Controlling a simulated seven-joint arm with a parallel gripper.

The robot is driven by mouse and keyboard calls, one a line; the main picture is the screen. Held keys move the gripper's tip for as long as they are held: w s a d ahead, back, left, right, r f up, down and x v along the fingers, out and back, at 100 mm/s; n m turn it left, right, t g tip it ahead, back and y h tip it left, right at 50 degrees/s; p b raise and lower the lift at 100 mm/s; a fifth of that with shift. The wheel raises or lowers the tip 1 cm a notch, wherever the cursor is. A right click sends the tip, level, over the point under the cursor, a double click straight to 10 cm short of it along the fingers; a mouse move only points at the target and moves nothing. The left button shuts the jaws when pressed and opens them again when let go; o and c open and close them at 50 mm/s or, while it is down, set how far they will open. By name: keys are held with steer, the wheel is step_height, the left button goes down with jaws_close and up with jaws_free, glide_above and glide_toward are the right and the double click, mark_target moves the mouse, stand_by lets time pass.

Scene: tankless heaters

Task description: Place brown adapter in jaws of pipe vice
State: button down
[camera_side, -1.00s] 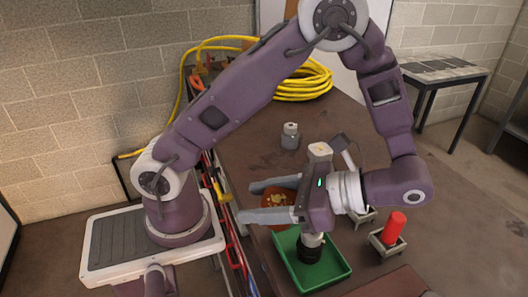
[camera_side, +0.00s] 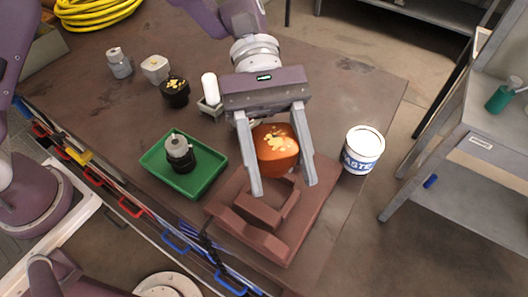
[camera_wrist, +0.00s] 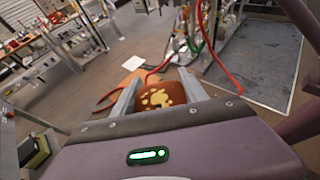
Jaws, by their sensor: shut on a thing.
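The brown adapter (camera_side: 275,150) is an orange-brown rounded piece with yellow patches on top. My gripper (camera_side: 284,186) points down in the side view and is shut on it, one finger on each side. In the wrist view the adapter (camera_wrist: 162,97) sits between the fingers of my gripper (camera_wrist: 160,88). The pipe vice (camera_side: 310,222) is a reddish-brown block with raised, angled jaws near the table's front edge. The adapter and fingertips overlap the vice's far part in the side view. I cannot tell whether the adapter touches the jaws, which the fingers partly cover.
A green tray (camera_side: 206,187) holding a black and grey fitting (camera_side: 179,151) is left of the vice. A white paste tub (camera_side: 363,149) stands close on the right. Grey fittings (camera_side: 120,63), a black fitting (camera_side: 175,92) and a white cylinder (camera_side: 210,88) stand behind. The back right tabletop is clear.

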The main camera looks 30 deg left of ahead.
steer(key=shift+f, duration=4.45)
steer(key=shift+f, duration=0.1)
